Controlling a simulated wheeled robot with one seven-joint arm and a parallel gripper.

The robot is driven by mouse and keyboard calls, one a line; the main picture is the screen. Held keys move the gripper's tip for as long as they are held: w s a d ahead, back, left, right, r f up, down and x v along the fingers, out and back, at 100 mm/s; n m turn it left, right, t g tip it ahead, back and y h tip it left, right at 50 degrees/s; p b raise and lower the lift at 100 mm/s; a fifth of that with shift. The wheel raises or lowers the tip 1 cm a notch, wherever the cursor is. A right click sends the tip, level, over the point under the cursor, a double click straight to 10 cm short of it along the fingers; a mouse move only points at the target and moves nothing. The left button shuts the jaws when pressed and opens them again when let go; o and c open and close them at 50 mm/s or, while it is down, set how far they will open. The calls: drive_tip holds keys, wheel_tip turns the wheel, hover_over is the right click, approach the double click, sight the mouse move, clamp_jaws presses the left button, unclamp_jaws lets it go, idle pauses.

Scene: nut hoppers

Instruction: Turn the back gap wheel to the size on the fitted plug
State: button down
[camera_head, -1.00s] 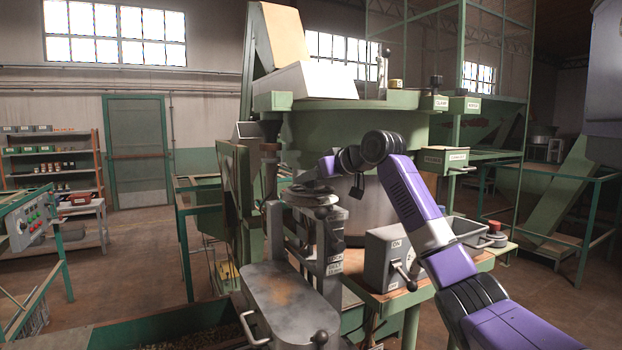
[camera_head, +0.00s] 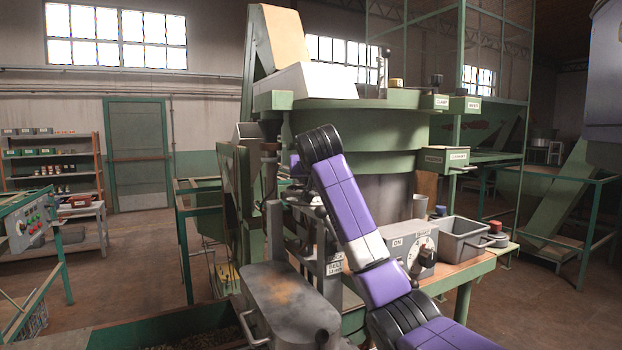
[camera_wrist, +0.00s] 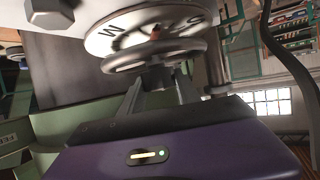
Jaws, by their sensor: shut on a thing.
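In the wrist view a grey handwheel (camera_wrist: 152,56) sits over a pale round dial plate (camera_wrist: 104,38). The letters M and S show on the plate, with a small orange mark near the wheel's hub. My gripper (camera_wrist: 160,88) has its two fingers at the near side of the wheel, closed on it. I cannot tell from these views whether this is the back wheel. I cannot make out the fitted plug or its size.
A control box (camera_head: 410,245) marked ON with a round dial stands right of my arm, beside a grey bin (camera_head: 464,238). A large green hopper (camera_head: 350,130) rises behind. Green rails stand at the left; floor is clear towards the door (camera_head: 138,155).

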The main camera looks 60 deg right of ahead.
drive_tip(key=m+g+h, duration=0.1)
drive_tip(key=m+g, duration=0.1)
drive_tip(key=m+g+h+p, duration=0.1)
drive_tip(key=m+g, duration=0.1)
drive_tip(key=g, duration=0.1)
drive_tip(key=shift+w+a+m, duration=0.15)
drive_tip(key=shift+w+m, duration=0.05)
drive_tip(key=shift+m, duration=0.1)
drive_tip(key=shift+m+g, duration=1.6)
drive_tip(key=shift+g, duration=0.6)
drive_tip(key=c, duration=0.9)
unclamp_jaws()
drive_tip(key=shift+s, duration=0.1)
drive_tip(key=shift+m, duration=0.3)
drive_tip(key=shift+b+v, duration=1.35)
drive_tip(key=shift+v, duration=2.5)
